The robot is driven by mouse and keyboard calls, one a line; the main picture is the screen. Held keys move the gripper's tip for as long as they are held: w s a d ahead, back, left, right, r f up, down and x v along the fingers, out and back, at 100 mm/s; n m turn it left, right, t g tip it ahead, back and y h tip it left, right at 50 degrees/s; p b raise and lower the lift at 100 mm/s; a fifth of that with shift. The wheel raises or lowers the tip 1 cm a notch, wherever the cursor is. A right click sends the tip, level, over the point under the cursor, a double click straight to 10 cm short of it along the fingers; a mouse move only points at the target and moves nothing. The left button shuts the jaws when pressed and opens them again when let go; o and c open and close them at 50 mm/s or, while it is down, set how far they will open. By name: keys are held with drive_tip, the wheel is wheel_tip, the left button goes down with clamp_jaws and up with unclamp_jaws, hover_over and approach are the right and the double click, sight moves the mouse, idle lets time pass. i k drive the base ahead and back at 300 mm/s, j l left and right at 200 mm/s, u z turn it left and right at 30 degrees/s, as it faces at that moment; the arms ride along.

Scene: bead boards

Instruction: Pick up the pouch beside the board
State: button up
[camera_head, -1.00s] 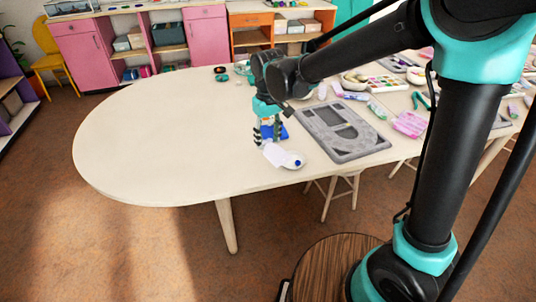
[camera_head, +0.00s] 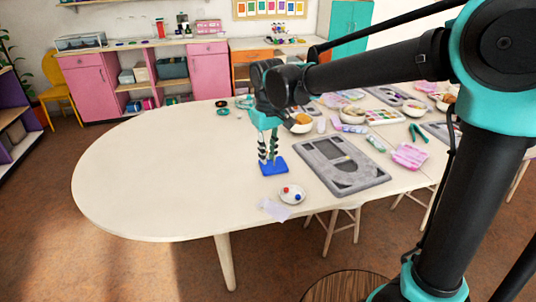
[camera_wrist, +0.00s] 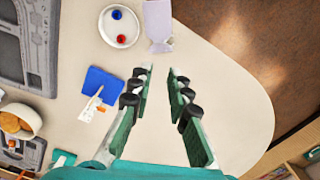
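A flat, pale, see-through pouch (camera_head: 275,209) lies near the table's front edge; it also shows in the wrist view (camera_wrist: 158,22), top centre. A flat blue piece (camera_head: 273,167) lies left of the grey bead board (camera_head: 347,178). In the wrist view the blue piece (camera_wrist: 98,93) has a pale tag on it; I cannot tell whether it is a pouch too. My gripper (camera_head: 268,160) points down in front of the blue piece in the head view. Its fingers (camera_wrist: 159,82) are apart and empty, with the blue piece to their left in the wrist view.
A white dish (camera_head: 293,200) with a red and a blue bead stands between pale pouch and board. A pink pouch (camera_head: 409,156), green pliers (camera_head: 418,134), a bead box (camera_head: 384,115) and bowls lie to the right. The table's left end is clear.

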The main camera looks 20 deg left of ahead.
sight(277, 211)
drive_tip(key=j+u, duration=1)
